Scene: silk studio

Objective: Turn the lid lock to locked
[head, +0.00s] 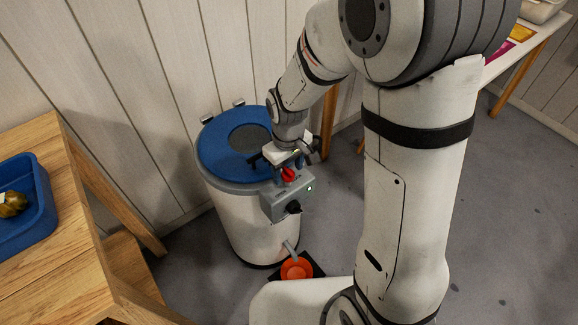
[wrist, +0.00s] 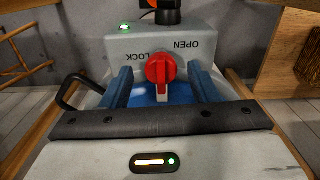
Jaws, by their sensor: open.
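A red lock knob (wrist: 160,70) sits on a grey control box (wrist: 225,45) and also shows in the head view (head: 288,175). Its grip bar stands upright in the wrist view, with a white mark at the lower end. The words LOCK (wrist: 146,57) and OPEN (wrist: 187,45) appear upside down, to the left and right of the knob. My gripper (wrist: 160,83) is open, with one blue finger on each side of the knob and a visible gap on both sides. The blue lid (head: 212,152) lies flat on the white drum (head: 232,217).
A black knob (head: 293,207) and a lit green lamp (head: 309,188) are on the box. An orange round pedal (head: 296,269) lies on the floor by the drum. A wooden table (head: 60,235) with a blue tray (head: 38,205) is at left. Floor at right is clear.

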